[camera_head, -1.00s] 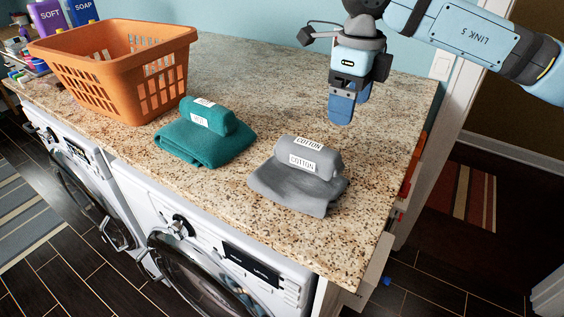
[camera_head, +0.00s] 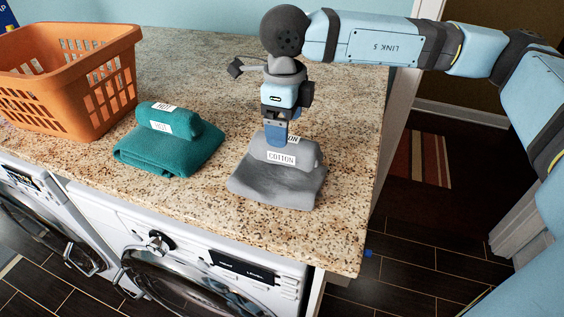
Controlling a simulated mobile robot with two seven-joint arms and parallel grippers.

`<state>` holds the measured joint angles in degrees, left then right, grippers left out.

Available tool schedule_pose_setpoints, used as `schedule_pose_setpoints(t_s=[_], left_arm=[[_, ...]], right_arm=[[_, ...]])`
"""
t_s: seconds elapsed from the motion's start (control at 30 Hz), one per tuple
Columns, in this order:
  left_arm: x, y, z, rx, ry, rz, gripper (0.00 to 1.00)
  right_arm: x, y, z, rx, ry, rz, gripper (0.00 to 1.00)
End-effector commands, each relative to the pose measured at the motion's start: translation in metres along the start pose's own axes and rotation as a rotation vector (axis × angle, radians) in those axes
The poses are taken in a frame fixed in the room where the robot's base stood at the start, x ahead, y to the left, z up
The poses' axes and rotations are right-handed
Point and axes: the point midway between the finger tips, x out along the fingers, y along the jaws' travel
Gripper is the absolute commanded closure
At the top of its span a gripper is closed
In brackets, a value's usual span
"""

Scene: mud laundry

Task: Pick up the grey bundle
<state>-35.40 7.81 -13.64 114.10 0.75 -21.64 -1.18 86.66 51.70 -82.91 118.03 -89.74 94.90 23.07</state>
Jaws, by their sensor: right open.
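The grey bundle (camera_head: 278,182) lies on the granite counter near its front right part, a folded cloth with a rolled top and white labels reading "COTTON". My right gripper (camera_head: 275,138) points down at the back of the bundle's rolled top. One blue finger shows in front of the roll's upper left part and hides some of a label. The other finger is hidden from this view. The jaws are open. I cannot tell whether the fingers touch the cloth. My left gripper is not in view.
A teal bundle (camera_head: 167,140) with white labels lies left of the grey one. An orange basket (camera_head: 70,85) stands at the counter's back left. Speckled counter (camera_head: 215,65) is clear behind the bundles. Washing machines (camera_head: 185,265) stand below the front edge.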

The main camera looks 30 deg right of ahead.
Motion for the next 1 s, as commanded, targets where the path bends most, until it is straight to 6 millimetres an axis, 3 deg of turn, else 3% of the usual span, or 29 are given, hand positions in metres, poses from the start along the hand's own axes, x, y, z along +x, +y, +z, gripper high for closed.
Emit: schedule_pose_setpoints(t_s=[0.17, 0.43, 0.73, 1.0], left_arm=[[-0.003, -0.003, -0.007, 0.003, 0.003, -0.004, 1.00], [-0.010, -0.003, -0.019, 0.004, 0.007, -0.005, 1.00], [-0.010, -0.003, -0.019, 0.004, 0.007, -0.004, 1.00], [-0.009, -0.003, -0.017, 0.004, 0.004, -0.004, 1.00]], right_arm=[[0.012, -0.003, 0.000, 0.001, 0.003, 0.002, 0.17], [0.050, -0.008, 0.001, 0.002, 0.002, 0.001, 0.17], [0.056, -0.008, 0.001, 0.001, 0.000, 0.000, 0.17], [0.056, -0.008, 0.001, 0.001, 0.000, 0.000, 0.79]])
